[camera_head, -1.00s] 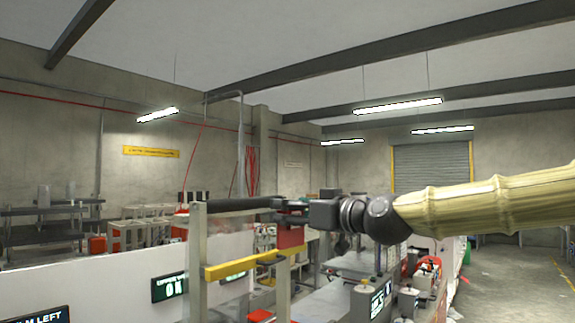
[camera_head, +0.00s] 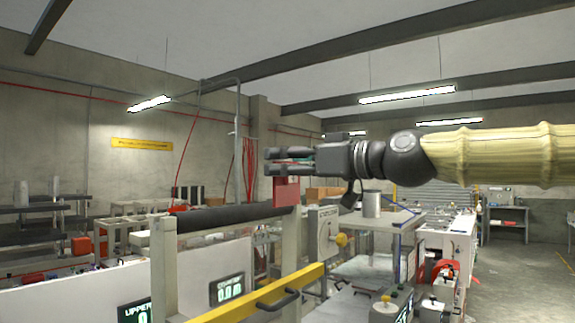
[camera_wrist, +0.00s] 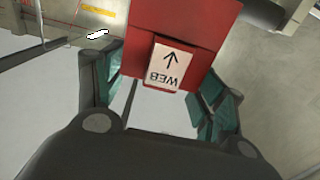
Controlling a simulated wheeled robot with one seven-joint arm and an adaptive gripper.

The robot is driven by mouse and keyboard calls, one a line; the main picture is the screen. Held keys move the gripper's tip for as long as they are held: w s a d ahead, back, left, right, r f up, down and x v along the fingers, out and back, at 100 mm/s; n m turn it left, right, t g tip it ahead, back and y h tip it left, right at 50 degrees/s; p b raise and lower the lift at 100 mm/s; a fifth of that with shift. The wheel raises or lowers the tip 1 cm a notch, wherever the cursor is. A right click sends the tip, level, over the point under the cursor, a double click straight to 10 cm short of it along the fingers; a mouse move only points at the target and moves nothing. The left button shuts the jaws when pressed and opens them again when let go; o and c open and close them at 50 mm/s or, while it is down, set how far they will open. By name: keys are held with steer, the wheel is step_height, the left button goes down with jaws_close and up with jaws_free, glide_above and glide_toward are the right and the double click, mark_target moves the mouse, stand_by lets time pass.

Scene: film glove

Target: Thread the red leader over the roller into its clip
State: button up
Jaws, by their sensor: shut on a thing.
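The red leader (camera_head: 286,191) hangs from my gripper (camera_head: 277,161), which is shut on its upper part. In the wrist view, the leader (camera_wrist: 188,22) lies between the teal finger pads and carries a white label (camera_wrist: 172,65) with "WEB" and an arrow. The dark roller (camera_head: 225,217) lies level between pale posts. My gripper is above the roller's right end. The leader's lower edge shows at about the roller's height; I cannot tell whether they touch. I cannot make out the clip.
A yellow bar (camera_head: 255,297) with a black handle (camera_head: 279,299) runs in front of the roller. A pale post (camera_head: 164,268) stands at the roller's left end.

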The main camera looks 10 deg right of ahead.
steer(key=shift+s+d+r+p, duration=0.15)
steer(key=shift+d+r+p, duration=0.05)
steer(key=shift+p, duration=0.25)
steer(key=shift+w+a+r+p, duration=0.5)
steer(key=shift+w+a+r, duration=0.05)
steer(key=shift+a+r, duration=0.3)
steer(key=b+x, duration=0.1)
steer(key=x, duration=1.6)
steer(key=shift+w+a+f, duration=0.3)
steer(key=shift+f, duration=0.05)
stand_by(0.6)
